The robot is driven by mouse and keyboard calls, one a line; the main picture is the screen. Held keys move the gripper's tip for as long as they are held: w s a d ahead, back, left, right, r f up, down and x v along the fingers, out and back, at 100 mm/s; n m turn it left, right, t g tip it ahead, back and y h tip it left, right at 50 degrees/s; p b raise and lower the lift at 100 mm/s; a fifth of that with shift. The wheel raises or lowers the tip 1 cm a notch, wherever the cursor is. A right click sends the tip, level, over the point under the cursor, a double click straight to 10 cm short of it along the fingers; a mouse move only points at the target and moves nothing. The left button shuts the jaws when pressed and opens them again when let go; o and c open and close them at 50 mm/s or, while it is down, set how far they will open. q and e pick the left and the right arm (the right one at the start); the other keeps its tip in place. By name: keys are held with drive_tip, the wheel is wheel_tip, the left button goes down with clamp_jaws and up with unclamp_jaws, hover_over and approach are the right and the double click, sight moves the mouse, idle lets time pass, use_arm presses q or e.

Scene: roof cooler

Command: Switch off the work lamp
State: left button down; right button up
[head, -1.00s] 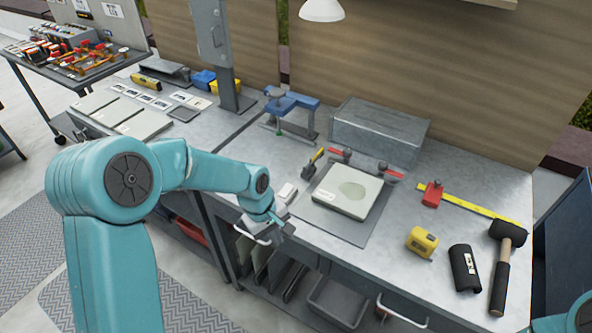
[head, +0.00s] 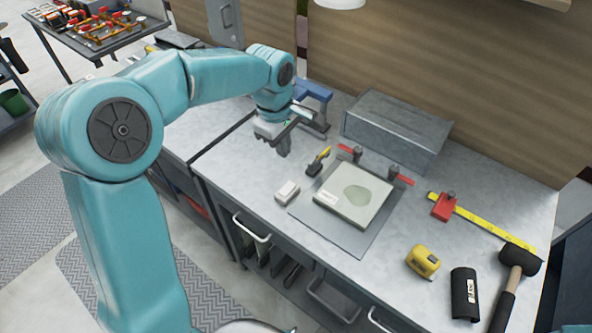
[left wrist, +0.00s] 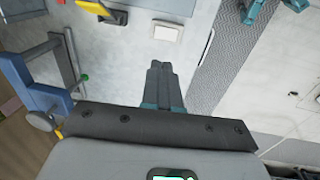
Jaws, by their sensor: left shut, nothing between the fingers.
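The white lamp shade (head: 340,3) hangs at the top edge of the head view, mostly cut off; I cannot tell if it is lit. A small white box with a flat top, perhaps a switch (head: 287,192), sits on the bench left of the grey mat. It also shows in the left wrist view (left wrist: 167,31), beyond the fingertips. My left gripper (head: 283,153) is shut and empty above the bench, behind the white box and apart from it. Its closed fingers show in the left wrist view (left wrist: 158,66). My right gripper is not in view.
A stone tile (head: 353,196) lies on the grey mat (head: 325,228). A blue clamp (head: 315,92) stands behind my left gripper. A grey metal box (head: 397,128), yellow tape measure (head: 423,262) and black mallet (head: 520,259) are farther right. The bench's front strip is clear.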

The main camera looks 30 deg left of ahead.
use_arm(q)
drive_tip(key=shift+a+r, duration=0.15)
drive_tip(key=shift+a, duration=0.05)
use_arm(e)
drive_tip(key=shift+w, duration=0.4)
use_arm(q)
drive_tip(key=p, duration=0.2)
approach(289, 184)
drive_tip(key=f, duration=0.6)
drive_tip(key=shift+w+f, duration=0.3)
drive_tip(key=shift+f, duration=0.1)
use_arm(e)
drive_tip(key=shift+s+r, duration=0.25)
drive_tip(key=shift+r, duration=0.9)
use_arm(q)
drive_tip(key=shift+d, duration=0.1)
